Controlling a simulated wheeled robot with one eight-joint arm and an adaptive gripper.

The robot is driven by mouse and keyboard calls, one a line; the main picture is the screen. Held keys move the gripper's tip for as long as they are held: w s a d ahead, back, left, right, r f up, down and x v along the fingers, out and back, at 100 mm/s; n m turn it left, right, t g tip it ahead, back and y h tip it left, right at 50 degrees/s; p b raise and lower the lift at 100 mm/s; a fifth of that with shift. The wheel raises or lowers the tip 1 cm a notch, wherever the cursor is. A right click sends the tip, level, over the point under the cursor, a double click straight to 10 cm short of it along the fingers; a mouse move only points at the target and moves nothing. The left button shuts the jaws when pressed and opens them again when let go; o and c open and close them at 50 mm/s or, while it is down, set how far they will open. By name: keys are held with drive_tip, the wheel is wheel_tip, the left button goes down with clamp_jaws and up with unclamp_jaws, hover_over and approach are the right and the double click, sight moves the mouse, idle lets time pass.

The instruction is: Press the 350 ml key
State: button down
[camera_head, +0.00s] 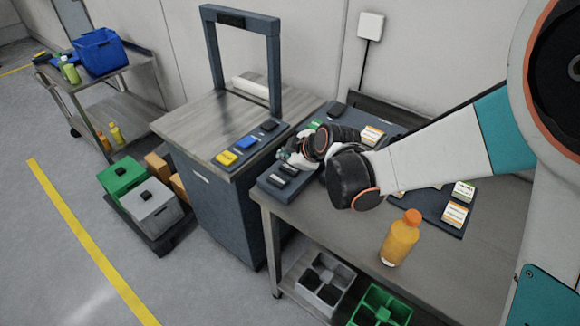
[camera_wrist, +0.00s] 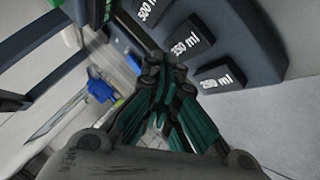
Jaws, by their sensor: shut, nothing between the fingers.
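The 350 ml key (camera_wrist: 189,46) is a dark block with white lettering on a dark blue-grey panel in the wrist view. It sits between the 500 ml key (camera_wrist: 148,9) and the 250 ml key (camera_wrist: 219,79). My gripper (camera_wrist: 164,68) is shut and empty, its fingertips just beside the 350 ml key in the picture. I cannot tell whether they touch it. In the head view my gripper (camera_head: 289,153) is over the panel's left end (camera_head: 268,190), where two dark keys show; their labels are too small to read. My wrist hides part of the panel.
An orange bottle (camera_head: 401,238) stands on the bench's (camera_head: 341,222) front part. A cabinet with a tall frame (camera_head: 206,50) and coloured keys stands at left. Crates (camera_head: 151,207) sit on the floor.

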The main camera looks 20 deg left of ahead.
sight(288, 169)
drive_tip(key=shift+r+p, duration=1.4)
drive_tip(key=shift+r, duration=0.9)
